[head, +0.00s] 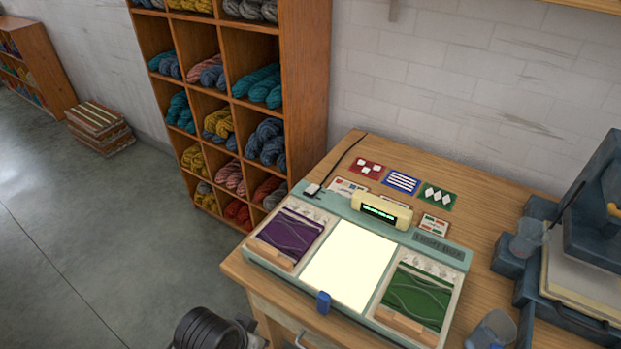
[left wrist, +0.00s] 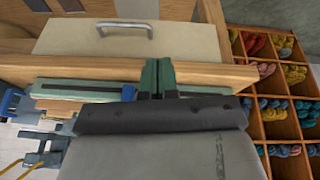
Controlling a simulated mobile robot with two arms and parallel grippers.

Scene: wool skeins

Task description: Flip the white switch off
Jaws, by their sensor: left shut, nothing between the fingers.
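A small white piece (head: 312,188), which looks like the white switch, sits at the back left corner of a pale green light board (head: 345,218) in the head view. A dark cord runs from near it towards the wall. I cannot tell its position, on or off. The board's middle panel (head: 350,265) glows bright cream. My left gripper (left wrist: 158,66) is shut and empty in the left wrist view, close to the table's front edge. In the head view only a dark part of my left arm shows at the bottom, below and left of the board. My right gripper is not seen.
Purple (head: 288,236) and green (head: 417,294) trays flank the panel. A cream display (head: 381,210) stands behind it. A blue tab (head: 323,302) is at the board's front edge. A dark blue machine (head: 595,220) stands right. Wool shelves (head: 305,90) rise behind left.

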